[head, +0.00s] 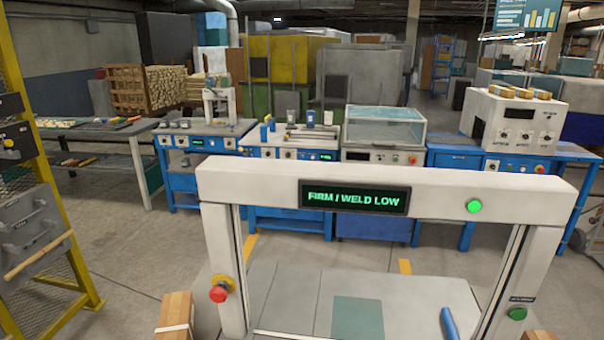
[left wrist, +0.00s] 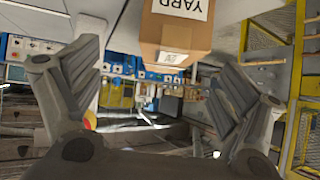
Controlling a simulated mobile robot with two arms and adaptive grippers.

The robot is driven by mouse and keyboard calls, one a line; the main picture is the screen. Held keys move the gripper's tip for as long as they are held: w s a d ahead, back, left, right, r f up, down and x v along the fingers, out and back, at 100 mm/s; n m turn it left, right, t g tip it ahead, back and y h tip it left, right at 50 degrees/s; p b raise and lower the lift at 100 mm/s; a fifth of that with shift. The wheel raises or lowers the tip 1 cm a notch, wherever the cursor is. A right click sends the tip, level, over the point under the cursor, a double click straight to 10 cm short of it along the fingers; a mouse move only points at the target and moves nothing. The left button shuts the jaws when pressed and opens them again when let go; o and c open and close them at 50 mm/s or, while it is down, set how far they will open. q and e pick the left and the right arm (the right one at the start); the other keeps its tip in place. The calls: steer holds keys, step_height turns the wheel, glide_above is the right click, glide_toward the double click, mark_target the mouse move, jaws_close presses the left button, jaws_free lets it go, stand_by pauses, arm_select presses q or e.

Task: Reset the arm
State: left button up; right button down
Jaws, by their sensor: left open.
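My left gripper (left wrist: 160,68) shows in the left wrist view with its two ridged grey fingers spread wide apart. Nothing is between the fingers. A brown cardboard box (left wrist: 178,38) with a white label reading "YARD" is beyond the fingers at the top of that view; I see no contact with them. Neither arm nor gripper shows in the head view. My right gripper is in no view.
A white machine frame (head: 250,182) with a screen reading "FIRM / WELD LOW" stands close in front, over a grey bed (head: 290,295). A red stop button (head: 219,293) is on its left post. Blue workbenches (head: 290,222) line the back. A yellow rack (head: 60,200) stands left.

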arm_select(q)
steer(key=s+d+f+m+g+h, duration=0.25)
steer(key=s+d+g, duration=0.2)
steer(key=s, duration=0.55)
steer(key=s+d+f+m+g+h, duration=0.1)
steer(key=s+d+f+m+g, duration=0.2)
steer(key=s+d, duration=0.45)
steer(key=s+a+f, duration=0.1)
steer(key=s+f, duration=0.1)
steer(key=f, duration=1.1)
steer(key=s+f, duration=0.2)
steer(key=f, duration=1.1)
steer(key=s+a+f+g, duration=0.2)
steer(key=s+a+f, duration=0.1)
steer(key=s+f, duration=1.3)
steer(key=shift+a+f+b, duration=0.2)
steer(key=shift+f+b, duration=0.15)
steer(key=shift+s+n+y, duration=0.1)
steer(key=shift+n+y, duration=0.15)
